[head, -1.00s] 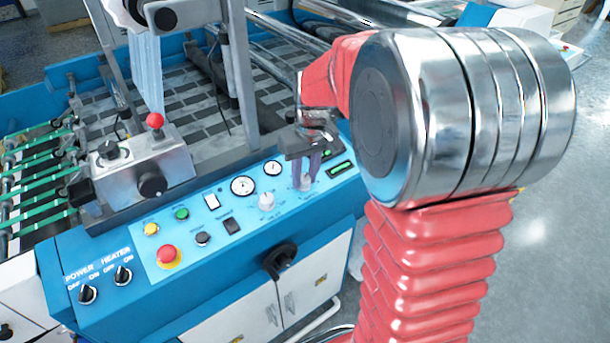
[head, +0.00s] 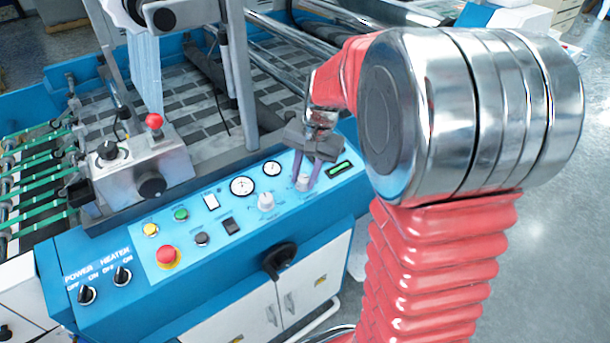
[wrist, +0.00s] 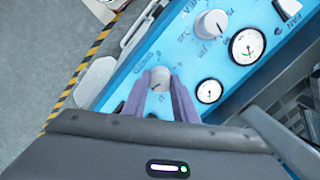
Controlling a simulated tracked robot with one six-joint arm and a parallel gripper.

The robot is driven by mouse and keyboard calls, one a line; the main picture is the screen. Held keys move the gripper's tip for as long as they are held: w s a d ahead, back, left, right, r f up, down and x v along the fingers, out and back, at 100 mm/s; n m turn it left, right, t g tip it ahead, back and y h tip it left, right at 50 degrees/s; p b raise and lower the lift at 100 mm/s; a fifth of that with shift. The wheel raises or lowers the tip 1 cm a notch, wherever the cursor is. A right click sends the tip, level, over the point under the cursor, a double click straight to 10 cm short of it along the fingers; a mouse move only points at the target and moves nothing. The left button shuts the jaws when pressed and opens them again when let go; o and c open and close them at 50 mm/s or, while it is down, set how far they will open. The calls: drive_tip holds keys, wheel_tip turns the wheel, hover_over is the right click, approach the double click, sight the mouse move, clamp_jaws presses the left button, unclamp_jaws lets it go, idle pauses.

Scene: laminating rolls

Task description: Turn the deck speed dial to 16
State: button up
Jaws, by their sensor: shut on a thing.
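The deck speed dial (wrist: 159,79) is a small white-grey knob on the blue control panel. In the wrist view it sits between the purple fingertips of my gripper (wrist: 158,88), with lettering that seems to read SPEED beside it. In the head view the dial (head: 303,182) is at the right part of the panel, below my gripper (head: 305,180). My gripper is shut on the dial from above. The fingers hide part of the knob and its scale, and its pointer setting is too small to read.
A second white knob (head: 266,201) stands just left of the dial, with two round gauges (head: 242,186) behind it. A red emergency button (head: 167,255) and a black handle (head: 280,259) are further left and below. A green display (head: 338,169) lies to the right.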

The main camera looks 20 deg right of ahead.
drive_tip(key=shift+m, duration=0.4)
drive_tip(key=o, duration=1)
drive_tip(key=shift+o, duration=0.2)
wheel_tip(320, 180, up, 13)
drive_tip(key=s+d, duration=0.1)
drive_tip(key=s, duration=0.1)
drive_tip(key=shift+d+r, duration=0.2)
drive_tip(key=shift+d, duration=0.2)
drive_tip(key=shift+w, duration=0.1)
